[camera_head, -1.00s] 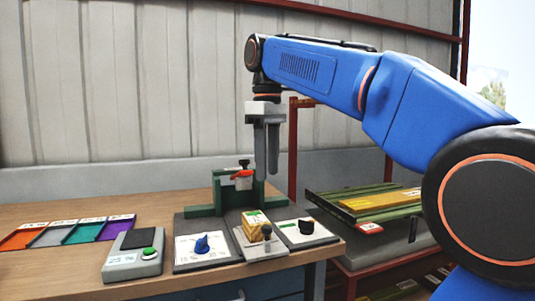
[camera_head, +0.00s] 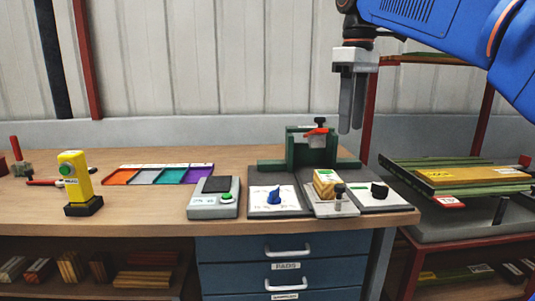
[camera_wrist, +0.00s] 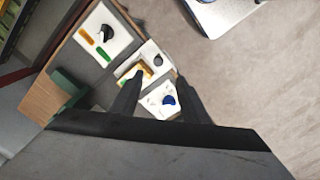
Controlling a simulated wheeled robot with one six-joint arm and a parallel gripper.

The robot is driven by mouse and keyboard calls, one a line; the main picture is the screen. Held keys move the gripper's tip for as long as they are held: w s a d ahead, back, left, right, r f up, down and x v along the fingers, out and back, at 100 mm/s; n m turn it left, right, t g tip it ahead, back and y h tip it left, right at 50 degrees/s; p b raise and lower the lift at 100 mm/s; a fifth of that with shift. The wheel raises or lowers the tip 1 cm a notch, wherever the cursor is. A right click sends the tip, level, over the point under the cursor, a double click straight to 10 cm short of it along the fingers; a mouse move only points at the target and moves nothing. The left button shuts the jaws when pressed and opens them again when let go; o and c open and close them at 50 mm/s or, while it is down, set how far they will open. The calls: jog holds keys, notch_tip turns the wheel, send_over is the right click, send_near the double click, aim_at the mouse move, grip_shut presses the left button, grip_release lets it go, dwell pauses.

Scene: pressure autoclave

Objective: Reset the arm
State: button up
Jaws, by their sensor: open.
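My gripper (camera_head: 351,131) hangs at the end of my blue arm, fingers pointing down, above the right end of the wooden bench. It holds nothing. In the wrist view its two dark fingers (camera_wrist: 157,105) stand apart with open space between them. Below and beyond the fingers lie the bench-top panels, with a blue knob (camera_head: 275,196), a yellow block (camera_head: 325,183) and a black knob (camera_head: 379,191). A green fixture with a red lever (camera_head: 317,140) stands behind the panels. The gripper appears clear of all of them.
A red-framed rack with green and yellow boards (camera_head: 455,176) stands at the right. Blue drawers (camera_head: 283,262) are below.

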jog(key=s+d+f+m+t, duration=0.1)
jog(key=s+d+f+m, duration=0.1)
jog(key=s+f, duration=0.5)
jog(key=s+d+f+m+t, duration=0.2)
jog(key=s+f, duration=0.4)
jog(key=f, duration=1.1)
jog(key=s+d+f+m+t, duration=0.1)
jog(key=s+f+m, duration=0.3)
jog(key=f, duration=0.9)
jog(key=s+d, duration=0.1)
jog(key=s, duration=0.2)
jog(key=shift+s+t, duration=0.3)
jog(key=shift+s, duration=0.05)
